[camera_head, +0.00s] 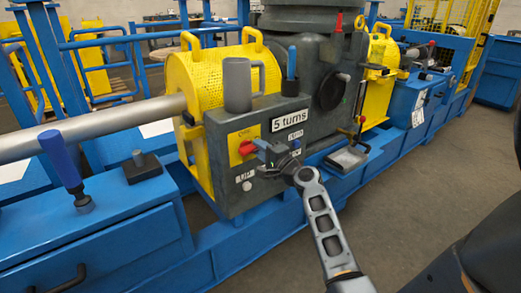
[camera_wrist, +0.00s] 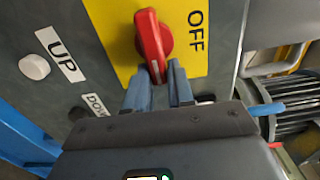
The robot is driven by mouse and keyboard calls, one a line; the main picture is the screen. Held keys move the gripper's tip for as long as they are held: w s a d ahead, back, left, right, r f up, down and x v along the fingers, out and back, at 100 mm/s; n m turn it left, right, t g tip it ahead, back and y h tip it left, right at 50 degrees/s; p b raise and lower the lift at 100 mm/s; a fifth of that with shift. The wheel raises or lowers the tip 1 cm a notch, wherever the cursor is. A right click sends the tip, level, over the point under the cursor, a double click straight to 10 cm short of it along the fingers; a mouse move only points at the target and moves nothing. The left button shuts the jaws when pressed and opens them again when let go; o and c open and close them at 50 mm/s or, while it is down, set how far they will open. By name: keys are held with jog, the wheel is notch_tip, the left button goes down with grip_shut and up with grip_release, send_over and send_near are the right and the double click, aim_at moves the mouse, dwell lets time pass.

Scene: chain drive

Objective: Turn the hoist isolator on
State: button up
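The hoist isolator is a red rotary handle (camera_wrist: 152,45) on a yellow plate (camera_wrist: 197,52). It also shows in the head view (camera_head: 246,147), on the front of a dark grey control box (camera_head: 228,190). In the wrist view an OFF label (camera_wrist: 196,18) is on the plate to the right of the handle. My gripper (camera_wrist: 159,72) is open, its two blue-grey fingers apart with the lower end of the handle between their tips. I cannot tell whether either finger touches it.
A white button (camera_wrist: 34,66) with an UP label and a partly hidden DOWN label (camera_wrist: 95,104) are close to the gripper. Open floor (camera_head: 420,180) lies right.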

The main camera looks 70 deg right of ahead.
jog(key=o, duration=0.3)
jog(key=shift+w, duration=0.1)
jog(key=v, duration=0.7)
jog(key=shift+s+a, duration=0.15)
jog(key=shift+s, duration=0.25)
jog(key=s+a+f+n+g+y+p, duration=0.1)
jog(key=s+a+n+y+p, duration=0.3)
jog(key=a, duration=0.7)
jog(key=s+a+f+n+g+p, duration=0.1)
jog(key=s+a+n+p, duration=0.1)
jog(key=a+n, duration=0.7)
jog(key=s+a+r+n+y+p, duration=0.1)
jog(key=s+a+r+n+y, duration=0.1)
jog(key=s+a+r+n, duration=0.2)
jog(key=s+a+r+n+t+y+p, duration=0.1)
jog(key=s+a+r, duration=0.4)
jog(key=a, duration=0.5)
jog(key=s+a+r+n+y+p, duration=0.2)
jog(key=s+a+r+n+p, duration=0.1)
jog(key=s+a+r+n, duration=0.2)
jog(key=shift+a+r+n+t+y, duration=0.3)
jog(key=shift+a+r+n, duration=0.5)
jog(key=shift+a+r, duration=0.35)
